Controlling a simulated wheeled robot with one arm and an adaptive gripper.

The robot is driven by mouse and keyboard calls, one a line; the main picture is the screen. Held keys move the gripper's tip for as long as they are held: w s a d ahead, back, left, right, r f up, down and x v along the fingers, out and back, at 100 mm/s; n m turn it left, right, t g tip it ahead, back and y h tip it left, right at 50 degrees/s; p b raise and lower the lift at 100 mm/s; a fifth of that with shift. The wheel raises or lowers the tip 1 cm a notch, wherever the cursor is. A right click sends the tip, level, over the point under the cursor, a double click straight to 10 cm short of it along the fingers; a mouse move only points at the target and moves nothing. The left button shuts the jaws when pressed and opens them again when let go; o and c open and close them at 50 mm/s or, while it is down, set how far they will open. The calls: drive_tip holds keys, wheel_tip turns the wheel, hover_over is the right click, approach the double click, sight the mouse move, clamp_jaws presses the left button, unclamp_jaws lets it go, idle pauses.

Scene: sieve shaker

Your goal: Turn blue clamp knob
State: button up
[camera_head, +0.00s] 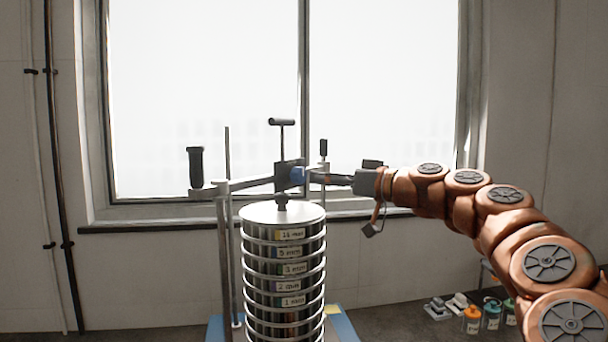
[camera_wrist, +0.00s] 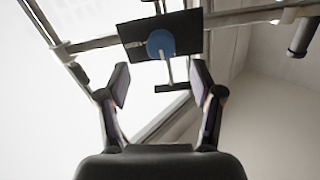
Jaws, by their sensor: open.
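The blue clamp knob (camera_head: 298,176) sits on the right side of the dark clamp block (camera_head: 286,177), on the crossbar above the sieve stack (camera_head: 283,275). In the wrist view the round blue knob (camera_wrist: 161,44) shows on the dark block (camera_wrist: 188,37), beyond the fingertips and roughly between them. My gripper (camera_head: 318,177) reaches in from the right, with its fingers close to the knob. In the wrist view my gripper (camera_wrist: 159,80) is open, with both fingers spread and nothing between them. In the head view I cannot tell whether a fingertip touches the knob.
A T-handle (camera_head: 282,123) rises above the clamp block. Bottles with coloured caps (camera_head: 472,318) stand on the floor or bench at lower right. A window is behind.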

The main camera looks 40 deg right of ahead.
sight(303, 176)
drive_tip(key=p+x, duration=0.1)
drive_tip(key=x, duration=0.4)
drive_tip(key=shift+a+r+p, duration=0.1)
drive_tip(key=shift+p, duration=0.3)
drive_tip(key=shift+x, duration=0.8)
drive_tip(key=c, duration=1.1)
